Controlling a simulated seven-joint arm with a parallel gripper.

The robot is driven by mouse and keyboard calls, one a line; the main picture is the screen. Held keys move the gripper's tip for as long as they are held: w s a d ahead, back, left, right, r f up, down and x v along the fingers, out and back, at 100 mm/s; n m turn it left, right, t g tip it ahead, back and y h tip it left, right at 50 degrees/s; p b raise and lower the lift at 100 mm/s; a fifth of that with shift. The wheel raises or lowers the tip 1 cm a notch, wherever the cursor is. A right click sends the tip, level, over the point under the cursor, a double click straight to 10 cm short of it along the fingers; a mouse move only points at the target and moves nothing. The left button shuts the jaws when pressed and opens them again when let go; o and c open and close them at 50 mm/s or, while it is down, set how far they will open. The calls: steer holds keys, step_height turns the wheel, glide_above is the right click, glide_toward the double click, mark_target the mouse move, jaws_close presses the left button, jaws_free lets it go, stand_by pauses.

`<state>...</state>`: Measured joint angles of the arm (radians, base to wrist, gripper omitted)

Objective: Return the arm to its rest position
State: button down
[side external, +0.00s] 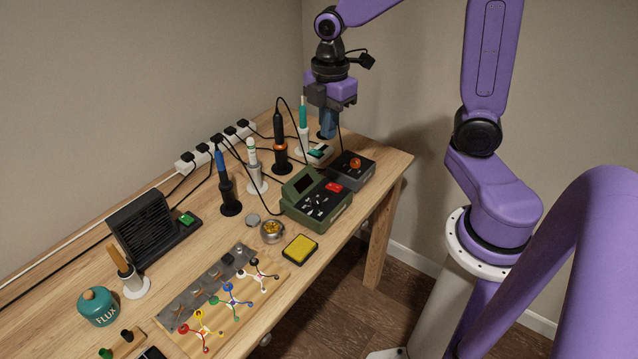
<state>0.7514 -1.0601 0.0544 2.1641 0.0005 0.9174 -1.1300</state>
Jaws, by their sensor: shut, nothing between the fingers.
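A green station box (316,205) with a dark slanted screen, small black controls and a red switch (333,187) stands at the middle right of the bench. A smaller dark grey box (351,172) with an orange knob (355,163) stands just behind it to the right. Their labels are too small to read, and I cannot tell the switch's position. My gripper (328,135) points down at the far end of the bench, behind and left of the grey box. Its fingers are shut and empty, and appear apart from both boxes.
Soldering irons in stands, including a black-and-orange one (280,145) and a teal one (303,125), stand close by with looping cables. A white power strip (215,145) runs along the wall. A black fan unit (142,228), a yellow sponge (300,249) and a flux jar (98,306) lie nearer.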

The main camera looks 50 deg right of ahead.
steer(key=s+a+m, duration=0.1)
steer(key=s+a, duration=0.2)
steer(key=s, duration=0.6)
steer(key=s+a+m, duration=0.2)
steer(key=s+a, duration=0.1)
steer(key=s, duration=0.6)
steer(key=shift+s+a+r+m, duration=0.15)
steer(key=shift+s+m, duration=0.15)
steer(key=c, duration=1.7)
jaws_free()
steer(key=shift+s, duration=0.3)
steer(key=o, duration=0.5)
steer(key=shift+o, duration=1.4)
steer(key=w+m, duration=0.3)
steer(key=w, duration=0.3)
steer(key=shift+w+d+f+m, duration=0.2)
steer(key=shift+w+f+m, duration=0.1)
steer(key=shift+f, duration=0.05)
steer(key=m, duration=0.9)
glide_above(332, 185)
step_height(332, 185, down, 5)
step_height(332, 185, down, 17)
steer(key=shift+f, duration=0.1)
